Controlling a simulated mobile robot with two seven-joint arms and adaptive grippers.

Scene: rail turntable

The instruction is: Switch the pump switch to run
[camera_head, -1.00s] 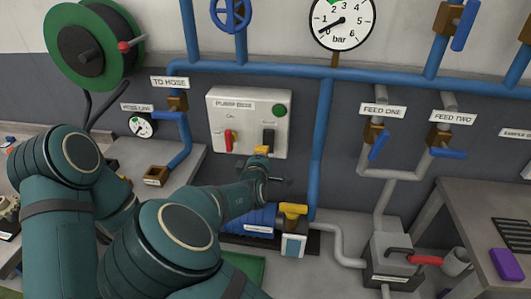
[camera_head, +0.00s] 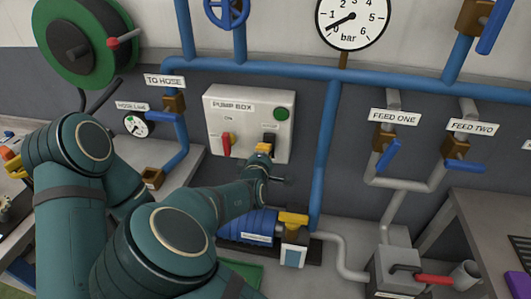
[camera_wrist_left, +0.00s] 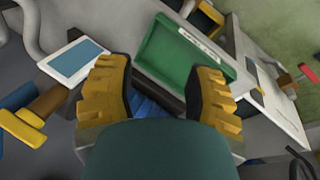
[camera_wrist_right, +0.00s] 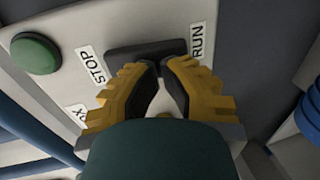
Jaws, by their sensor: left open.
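The pump box (camera_head: 250,122) is a pale panel on the wall with a green button and a red lever. Its black pump switch (camera_head: 269,140) is at the right side, also seen in the right wrist view (camera_wrist_right: 145,50) between the STOP and RUN labels. My right gripper (camera_head: 263,152) is at the lower part of the switch. In the right wrist view its fingertips (camera_wrist_right: 160,68) are together, near the RUN end. They partly hide the switch, so its exact position and any contact are unclear. My left gripper (camera_wrist_left: 165,85) is open and empty above a green tray (camera_wrist_left: 178,55).
A blue pump (camera_head: 248,226) with a yellow-handled valve (camera_head: 293,220) stands below the box. A vertical blue pipe (camera_head: 323,150) runs close to its right. Feed valves (camera_head: 388,155) and a hose reel (camera_head: 75,45) flank it.

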